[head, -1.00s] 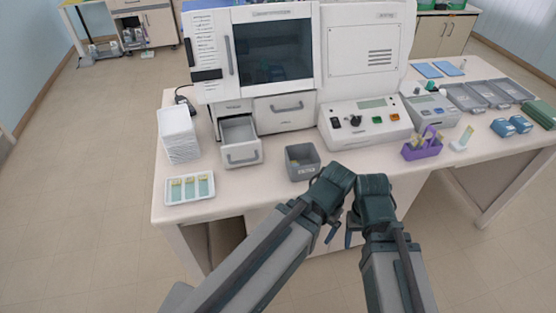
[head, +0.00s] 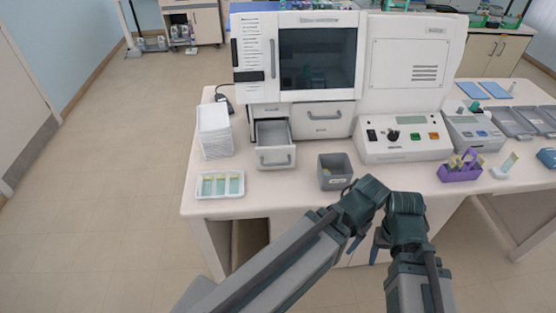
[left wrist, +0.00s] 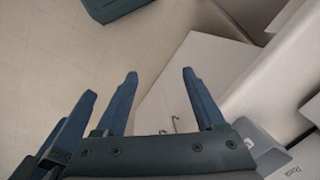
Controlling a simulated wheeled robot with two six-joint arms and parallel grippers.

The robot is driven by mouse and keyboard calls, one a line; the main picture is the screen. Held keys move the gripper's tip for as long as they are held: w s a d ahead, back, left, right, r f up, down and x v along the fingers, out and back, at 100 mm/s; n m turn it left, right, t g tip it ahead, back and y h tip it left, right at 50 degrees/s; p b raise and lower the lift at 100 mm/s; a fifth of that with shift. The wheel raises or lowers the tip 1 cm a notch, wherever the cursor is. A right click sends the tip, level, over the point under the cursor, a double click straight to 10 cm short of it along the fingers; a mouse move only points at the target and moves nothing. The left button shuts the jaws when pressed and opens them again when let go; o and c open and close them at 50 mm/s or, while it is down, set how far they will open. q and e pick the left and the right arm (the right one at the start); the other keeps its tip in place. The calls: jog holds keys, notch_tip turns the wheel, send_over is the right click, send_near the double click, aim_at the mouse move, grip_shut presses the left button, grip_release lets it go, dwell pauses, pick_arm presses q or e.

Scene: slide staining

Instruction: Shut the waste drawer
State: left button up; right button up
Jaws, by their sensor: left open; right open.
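The open drawer (head: 275,157), light grey with a bar handle, sticks out from the lower left front of the white machine. Its inside looks empty. My left gripper (head: 354,250) hangs at the table's front edge, to the right of and nearer than the drawer, not touching it. Its spread, empty fingers also show in the left wrist view (left wrist: 160,74). My right gripper (head: 378,250) is close beside it, open and empty, with its fingers partly hidden by the arm. The drawer cannot be made out in the left wrist view.
A grey bin (head: 335,182) stands between the drawer and my arms. A white tray of slides (head: 220,193) and a white stack (head: 214,143) are left of the drawer. A purple rack (head: 460,174) is at the right. Table space directly before the drawer is clear.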

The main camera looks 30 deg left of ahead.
pick_arm(q)
jog(key=w+a+r+n+p, duration=0.1)
jog(key=w+a+n, duration=0.1)
jog(key=n, duration=0.2)
jog(key=w+a+r+n+y+p, duration=0.1)
jog(key=w+a+n, duration=0.1)
jog(key=n, duration=0.1)
jog(key=w+a+r+n+t+y, duration=0.1)
jog(key=w+a+r+n, duration=0.1)
jog(key=w+n, duration=0.1)
jog(key=shift+a+n+p, duration=0.3)
jog(key=shift+n+p, duration=0.1)
jog(key=shift+n, duration=0.4)
grip_shut()
jog(key=w+a+r+n+y+p, duration=0.1)
jog(key=w+a+r+n, duration=0.2)
jog(key=n, duration=0.4)
jog(key=w+a+r+n+t+y+p, duration=0.1)
jog(key=w+a+r+n+y, duration=0.1)
jog(key=a+n, duration=0.4)
jog(key=shift+w+r+n+y+p, duration=0.3)
jog(key=shift+w+r+n, duration=0.15)
jog(key=shift+w+n, duration=0.65)
